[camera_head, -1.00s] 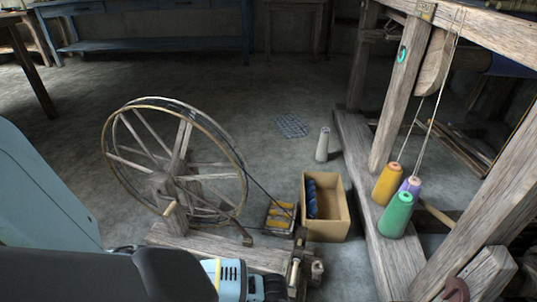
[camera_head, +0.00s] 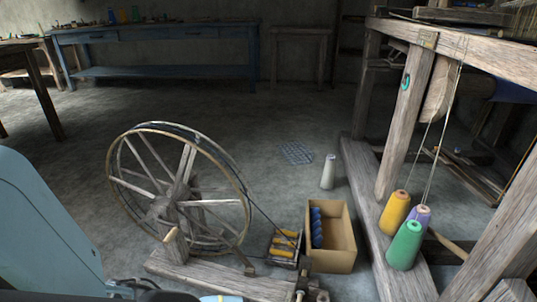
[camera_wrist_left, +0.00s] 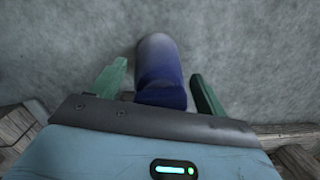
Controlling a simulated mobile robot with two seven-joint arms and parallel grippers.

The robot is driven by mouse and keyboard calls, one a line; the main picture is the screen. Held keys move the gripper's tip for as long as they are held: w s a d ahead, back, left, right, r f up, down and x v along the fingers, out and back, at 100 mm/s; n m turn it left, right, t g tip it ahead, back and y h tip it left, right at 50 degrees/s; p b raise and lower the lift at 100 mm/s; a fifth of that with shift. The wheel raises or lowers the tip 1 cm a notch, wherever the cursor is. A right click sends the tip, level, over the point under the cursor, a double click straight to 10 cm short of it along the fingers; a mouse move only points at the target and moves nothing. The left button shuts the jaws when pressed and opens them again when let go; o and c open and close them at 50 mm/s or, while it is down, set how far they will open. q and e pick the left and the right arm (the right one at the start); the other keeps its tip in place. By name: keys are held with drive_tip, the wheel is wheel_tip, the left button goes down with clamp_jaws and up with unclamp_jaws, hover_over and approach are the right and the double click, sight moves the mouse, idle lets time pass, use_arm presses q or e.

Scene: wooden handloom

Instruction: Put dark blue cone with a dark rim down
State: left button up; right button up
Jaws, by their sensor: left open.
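The dark blue cone (camera_wrist_left: 160,62) shows in the left wrist view, between the two green fingers of my left gripper (camera_wrist_left: 157,88). Its far end fades to grey and its near end is a deeper blue. The fingers are spread, with a gap on each side of the cone. Grey concrete floor is behind it; I cannot tell whether the cone rests on it. I cannot make out this cone or the left gripper's fingers in the head view. My right gripper is in neither view.
A spinning wheel (camera_head: 180,190) stands on the floor. Right of it are a cardboard box (camera_head: 335,262) with blue spools and a pale cone (camera_head: 328,172). Yellow, purple and green cones (camera_head: 405,246) stand by the loom frame (camera_head: 355,210).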

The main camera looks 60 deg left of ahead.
use_arm(q)
drive_tip(key=shift+r, duration=0.35)
drive_tip(key=r+p, duration=0.2)
drive_tip(key=r, duration=0.1)
drive_tip(key=w+r+p, duration=0.1)
drive_tip(key=r+p, duration=0.1)
drive_tip(key=r, duration=0.2)
drive_tip(key=r+p, duration=0.2)
drive_tip(key=r, duration=0.2)
drive_tip(key=shift+w+a, duration=0.25)
drive_tip(key=shift+a, duration=0.15)
drive_tip(key=shift+r, duration=0.25)
